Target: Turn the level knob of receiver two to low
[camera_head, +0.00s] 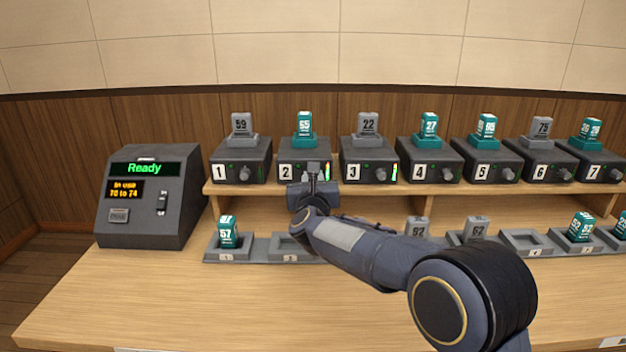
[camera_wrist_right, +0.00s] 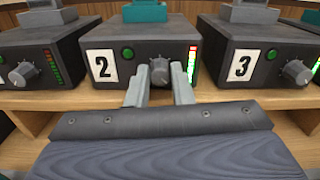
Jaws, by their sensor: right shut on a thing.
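Receiver two (camera_head: 286,160) is a dark box marked 2 on the shelf, with a teal block numbered 65 on top. In the right wrist view, receiver two (camera_wrist_right: 125,52) shows its level knob (camera_wrist_right: 159,70), a green light and a level meter (camera_wrist_right: 192,62) lit green with red at the top. My right gripper (camera_wrist_right: 160,88) reaches in from the front, its two fingers on either side of the knob and shut on it. In the head view my right gripper (camera_head: 313,175) hides the knob. My left gripper is not in view.
Receiver one (camera_head: 240,160) and receiver three (camera_head: 368,160) stand close on either side, each with its own knob. More receivers continue to the right. A row of trays with numbered blocks lies below the shelf. A console (camera_head: 150,195) reading Ready stands at left.

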